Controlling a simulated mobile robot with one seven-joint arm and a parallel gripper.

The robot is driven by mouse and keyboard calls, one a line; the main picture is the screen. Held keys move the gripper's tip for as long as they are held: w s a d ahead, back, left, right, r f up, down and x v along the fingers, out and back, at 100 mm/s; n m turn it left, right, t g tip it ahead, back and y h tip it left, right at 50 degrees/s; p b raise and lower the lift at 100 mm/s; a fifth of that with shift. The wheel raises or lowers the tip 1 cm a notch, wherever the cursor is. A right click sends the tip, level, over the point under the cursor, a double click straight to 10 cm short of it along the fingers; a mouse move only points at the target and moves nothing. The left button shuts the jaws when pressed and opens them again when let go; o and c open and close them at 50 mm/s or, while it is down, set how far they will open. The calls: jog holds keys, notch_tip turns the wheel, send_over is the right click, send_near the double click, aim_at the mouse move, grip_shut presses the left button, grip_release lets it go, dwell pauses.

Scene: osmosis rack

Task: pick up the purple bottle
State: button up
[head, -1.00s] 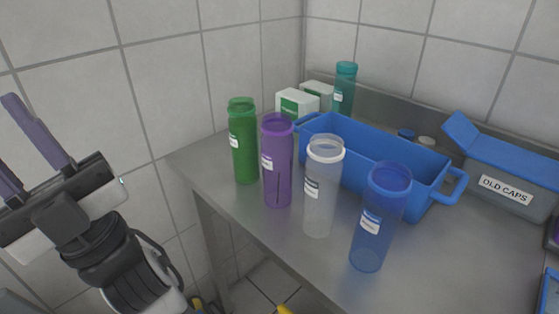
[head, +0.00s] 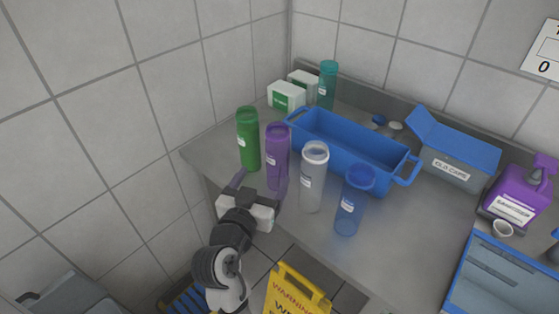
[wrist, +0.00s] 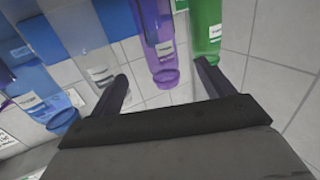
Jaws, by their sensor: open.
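The purple bottle (head: 277,150) stands upright near the front edge of the steel counter, between the green bottle (head: 248,140) and the clear bottle (head: 313,180). My gripper (head: 257,187) is open and empty, in front of the purple bottle at the counter's near edge. In the wrist view, which looks upside down, the purple bottle (wrist: 157,38) shows beyond the gap between the open fingers (wrist: 162,74). The green bottle (wrist: 206,30) is past one finger and the clear bottle (wrist: 90,45) past the other. I see no contact with the purple bottle.
A blue bottle (head: 353,205) stands right of the clear one. Behind the row are a blue bin (head: 350,155), white boxes (head: 286,97) and a teal bottle (head: 327,85). An old caps box (head: 452,172) is further right. A yellow warning sign (head: 295,292) stands below the counter.

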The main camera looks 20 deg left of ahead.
aim_at(273, 159)
jog(key=shift+w+f+b, duration=0.2)
jog(key=shift+w+b, duration=0.3)
jog(key=shift+w, duration=0.05)
jog(key=shift+w+f+b, duration=0.15)
jog(key=shift+w+b, duration=0.35)
jog(key=w+b, duration=0.2)
jog(key=b, duration=0.3)
jog(key=shift+w+a, duration=0.1)
jog(key=shift+w, duration=0.1)
jog(key=shift+w+r+p, duration=0.25)
jog(key=shift+w+p, duration=0.1)
jog(key=shift+w, duration=0.75)
jog(key=w+p, duration=0.1)
jog(key=w, duration=0.1)
jog(key=w+p, duration=0.1)
jog(key=w, duration=0.2)
jog(key=shift+w+a+f, duration=0.1)
jog(key=shift+w+f, duration=0.05)
jog(key=shift+f, duration=0.05)
jog(key=shift+w+f, duration=0.15)
jog(key=shift+w, duration=0.15)
jog(key=shift+c, duration=0.2)
jog(key=c, duration=1)
